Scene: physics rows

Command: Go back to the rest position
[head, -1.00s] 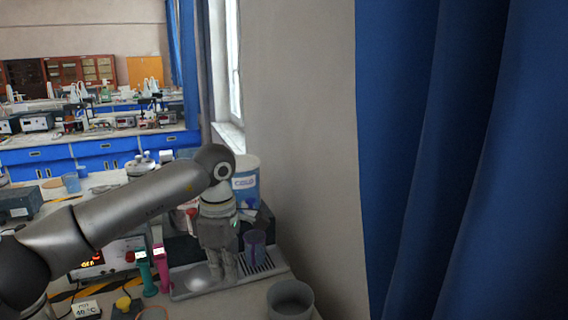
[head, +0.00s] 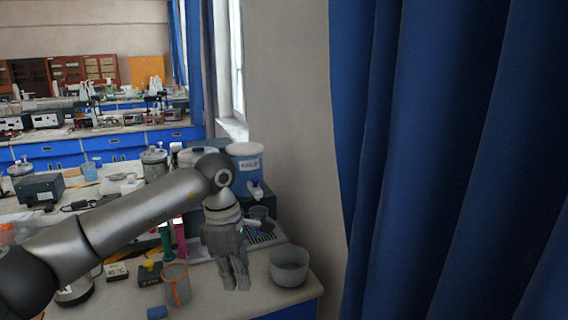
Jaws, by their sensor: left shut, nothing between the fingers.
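My left arm reaches in from the left side of the head view, and its left gripper (head: 237,284) points down over the front right part of the bench. The fingers are close together and shut, with nothing seen between them. A grey pot (head: 289,268) stands just right of the gripper, apart from it. My right gripper is not in view.
A beaker with an orange rim (head: 176,285) stands left of the gripper. Behind it are a teal holder (head: 166,241), a pink holder (head: 180,238), a drip tray (head: 272,236) and a blue dispenser (head: 245,171). A blue curtain (head: 430,160) hangs at right.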

